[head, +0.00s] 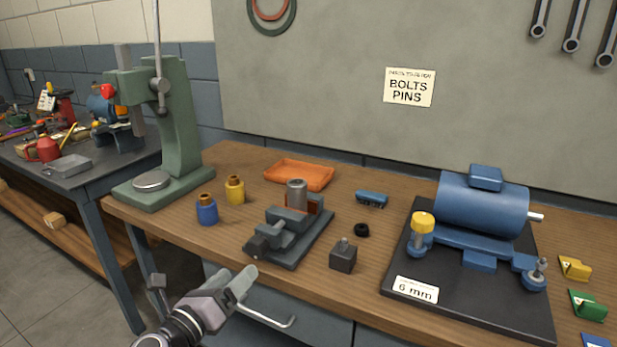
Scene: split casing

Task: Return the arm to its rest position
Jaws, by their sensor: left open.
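My left gripper (243,297) shows at the lower left of the head view, in front of the bench's front edge. It is open, with nothing seen between its fingers. It is apart from the vise (290,236), which stands on the wooden bench (245,159) just beyond it. A grey cylinder (297,193) stands upright at the vise. My right gripper is not in view.
A green press (176,130) stands at the bench's left end. Blue (207,212) and yellow (235,192) bottles, an orange tray (299,175) and a dark block (343,258) surround the vise. A blue motor (480,207) sits on a black plate at right. A drawer handle (266,318) is near my gripper.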

